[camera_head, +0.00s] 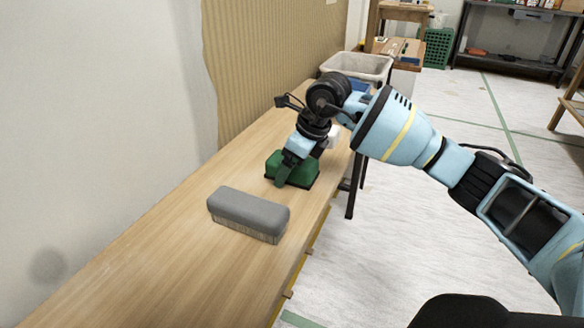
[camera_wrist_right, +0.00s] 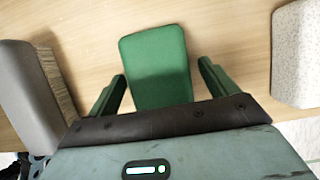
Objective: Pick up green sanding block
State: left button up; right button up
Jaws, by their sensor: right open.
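The green sanding block (camera_head: 302,170) rests on the wooden table (camera_head: 150,262) in the head view. My right gripper (camera_head: 284,174) is above it, pointing down at the block. In the right wrist view the block (camera_wrist_right: 157,62) lies between the two spread fingers of my right gripper (camera_wrist_right: 160,88). Its near end reaches between the fingertips, with a gap showing on each side. My right gripper is open and empty. My left gripper is not in view.
A grey brush (camera_head: 248,212) with bristles down lies close in front of the block, and also shows at left in the wrist view (camera_wrist_right: 25,90). A pale object (camera_wrist_right: 296,55) lies to the right there. A light bin (camera_head: 358,66) stands behind. The near table is clear.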

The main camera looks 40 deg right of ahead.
jog(key=shift+f, duration=0.15)
jog(key=c, duration=0.9)
jog(key=shift+c, duration=1.2)
notch_tip(320, 180, up, 9)
jog(key=p, duration=0.3)
jog(key=shift+r+p, duration=0.4)
jog(key=shift+r, duration=0.3)
